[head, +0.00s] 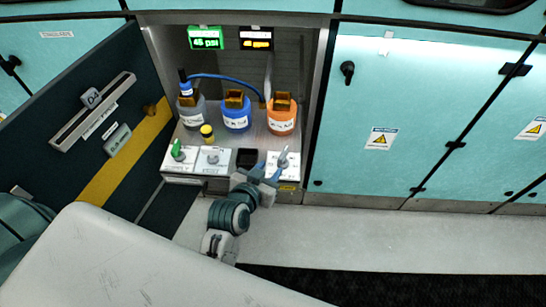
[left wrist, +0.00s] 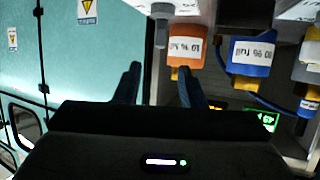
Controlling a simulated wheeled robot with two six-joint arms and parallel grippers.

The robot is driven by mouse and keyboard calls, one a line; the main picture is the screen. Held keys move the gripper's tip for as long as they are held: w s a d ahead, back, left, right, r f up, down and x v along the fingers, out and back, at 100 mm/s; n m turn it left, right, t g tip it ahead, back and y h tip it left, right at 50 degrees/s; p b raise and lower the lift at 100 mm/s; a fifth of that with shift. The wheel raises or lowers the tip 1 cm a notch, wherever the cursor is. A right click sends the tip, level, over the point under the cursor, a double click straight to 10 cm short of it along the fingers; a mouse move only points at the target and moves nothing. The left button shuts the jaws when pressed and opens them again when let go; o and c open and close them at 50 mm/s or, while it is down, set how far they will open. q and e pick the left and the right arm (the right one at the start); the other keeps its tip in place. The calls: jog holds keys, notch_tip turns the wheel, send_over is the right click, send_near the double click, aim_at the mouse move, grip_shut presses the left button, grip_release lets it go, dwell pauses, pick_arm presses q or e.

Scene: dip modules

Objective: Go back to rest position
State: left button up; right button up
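My left gripper (head: 267,170) is in front of the open bay, close to the right-hand control box (head: 285,166) with its grey lever. In the left wrist view its two blue fingers (left wrist: 162,82) are spread apart with nothing between them. A grey knob or lever end (left wrist: 160,28) shows beyond the fingertips, apart from them. My right gripper is not in view.
The bay holds a grey bottle (head: 192,113), a blue one (head: 236,118) and an orange one (head: 282,118). Two more control boxes (head: 195,160) stand at the front left. A dark open door (head: 95,110) flanks the left; closed teal cabinets (head: 400,110) flank the right. Floor at right is clear.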

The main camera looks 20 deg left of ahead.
pick_arm(q)
jog(key=s+a+f+g+y, duration=0.15)
jog(key=s+a+g, duration=0.35)
jog(key=s, duration=0.5)
jog(key=s+a+f+g+y, duration=0.1)
jog(key=s+a+f+g, duration=0.3)
jog(key=s, duration=0.7)
jog(key=w+a+f+g, duration=0.1)
jog(key=a+f, duration=0.1)
jog(key=f, duration=1.1)
jog(key=w+a+f+g, duration=0.1)
jog(key=f, duration=1.2)
jog(key=s+a+f, duration=0.1)
jog(key=s+f, duration=0.7)
jog(key=f, duration=0.2)
jog(key=s+f+g, duration=0.1)
jog(key=s+f, duration=0.7)
jog(key=f, duration=0.2)
jog(key=shift+a+f+n, duration=0.3)
jog(key=shift+a+n, duration=0.05)
jog(key=shift+n, duration=0.05)
